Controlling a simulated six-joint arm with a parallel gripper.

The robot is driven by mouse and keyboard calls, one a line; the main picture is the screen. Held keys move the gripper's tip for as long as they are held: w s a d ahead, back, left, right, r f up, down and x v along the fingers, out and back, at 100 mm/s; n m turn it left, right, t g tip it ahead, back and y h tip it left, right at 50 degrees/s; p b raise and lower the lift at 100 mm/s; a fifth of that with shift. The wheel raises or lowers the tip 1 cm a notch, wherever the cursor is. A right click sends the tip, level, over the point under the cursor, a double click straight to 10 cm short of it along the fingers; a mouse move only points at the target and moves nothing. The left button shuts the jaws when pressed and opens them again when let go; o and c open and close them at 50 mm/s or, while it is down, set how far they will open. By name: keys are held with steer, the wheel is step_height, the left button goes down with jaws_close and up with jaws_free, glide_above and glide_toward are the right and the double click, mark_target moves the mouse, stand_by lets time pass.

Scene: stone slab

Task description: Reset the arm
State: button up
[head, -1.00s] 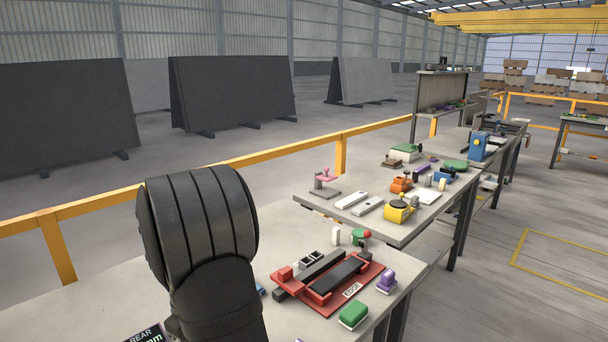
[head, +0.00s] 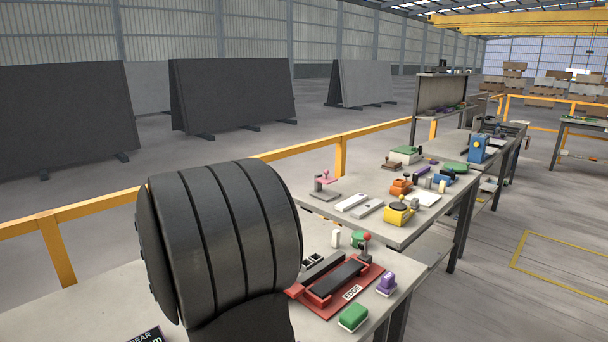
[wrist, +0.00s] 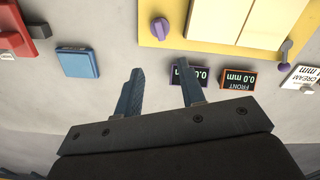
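My gripper (wrist: 164,88) shows in the wrist view with its two blue-grey fingers apart and nothing between them. It hangs above the grey slab bench (wrist: 110,18). Ahead of the fingers lies a yellow fixture (wrist: 170,8) with cream plates and a purple knob (wrist: 161,28). A purple-framed display (wrist: 186,76) reading 0.0 mm is close to the right fingertip, and an orange-framed FRONT display (wrist: 238,79) is right of it. In the head view a large black rounded part of my arm fills the lower left and hides part of the bench; the gripper is not visible there.
A blue block (wrist: 77,63) and a red part (wrist: 12,30) lie left in the wrist view. In the head view a red EDGE fixture (head: 340,285), green block (head: 354,317) and purple block (head: 387,284) sit near the bench edge. A yellow rail (head: 300,151) runs behind.

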step_height(320, 180, down, 16)
steer(key=shift+r, duration=0.15)
steer(key=m, duration=0.4)
steer(key=shift+m, duration=0.3)
steer(key=m, duration=0.5)
steer(key=shift+r, duration=2.15)
